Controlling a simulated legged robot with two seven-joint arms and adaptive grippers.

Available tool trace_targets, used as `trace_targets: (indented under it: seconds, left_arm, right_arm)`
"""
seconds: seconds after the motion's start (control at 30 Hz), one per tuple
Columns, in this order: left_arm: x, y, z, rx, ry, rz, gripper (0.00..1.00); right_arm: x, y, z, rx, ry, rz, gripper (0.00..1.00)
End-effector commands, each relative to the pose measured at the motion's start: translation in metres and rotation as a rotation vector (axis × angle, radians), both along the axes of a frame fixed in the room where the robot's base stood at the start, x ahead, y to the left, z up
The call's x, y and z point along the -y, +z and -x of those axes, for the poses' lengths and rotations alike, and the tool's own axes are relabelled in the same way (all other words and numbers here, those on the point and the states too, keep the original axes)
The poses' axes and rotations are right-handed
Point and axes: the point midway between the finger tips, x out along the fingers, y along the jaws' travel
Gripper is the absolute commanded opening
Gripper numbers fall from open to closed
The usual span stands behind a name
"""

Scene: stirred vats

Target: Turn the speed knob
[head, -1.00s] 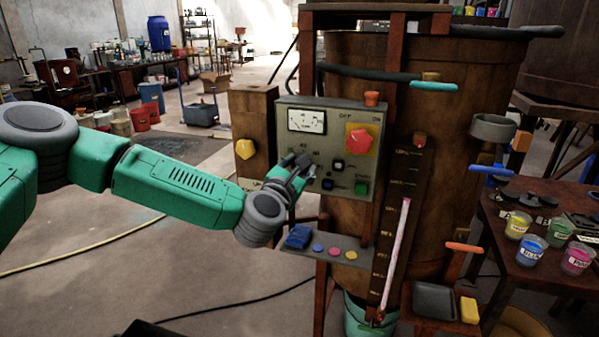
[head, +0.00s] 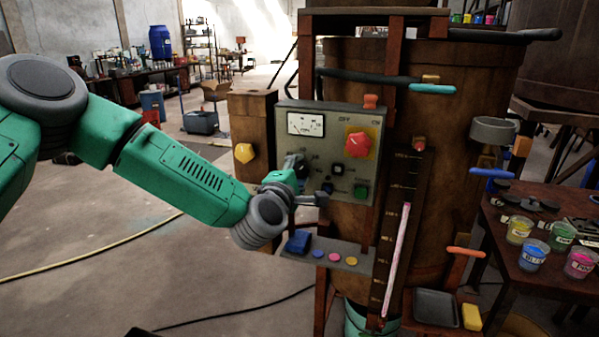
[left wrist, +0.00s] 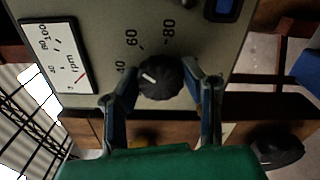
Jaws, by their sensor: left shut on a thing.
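The speed knob (left wrist: 163,78) is round and black with a white pointer mark, set on a grey panel (left wrist: 205,25) with printed numbers 40, 60 and 80 around it. The mark points roughly between 40 and 60. My left gripper (left wrist: 163,74) is shut on the knob, one finger on each side. In the head view my left gripper (head: 305,181) is at the lower left of the control panel (head: 333,122) and hides most of the knob. The rpm gauge (left wrist: 58,58) has a red needle near its low end. My right gripper is not in view.
A red knob (head: 359,144) on yellow, a green button (head: 361,191) and a black switch (head: 338,168) are on the same panel. A shelf (head: 352,263) with a blue block and coloured discs juts out below. A yellow knob (head: 244,153) is on the post at left.

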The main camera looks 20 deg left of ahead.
Motion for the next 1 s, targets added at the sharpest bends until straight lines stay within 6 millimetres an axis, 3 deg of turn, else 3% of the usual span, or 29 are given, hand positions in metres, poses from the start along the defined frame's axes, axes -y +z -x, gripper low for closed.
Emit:
trace_targets:
  seconds: [1.0]
  left_arm:
    - [0.0014,-0.0102,0.0028,0.015,-0.013,-0.949,0.07]
  right_arm:
    - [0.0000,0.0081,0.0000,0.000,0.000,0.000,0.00]
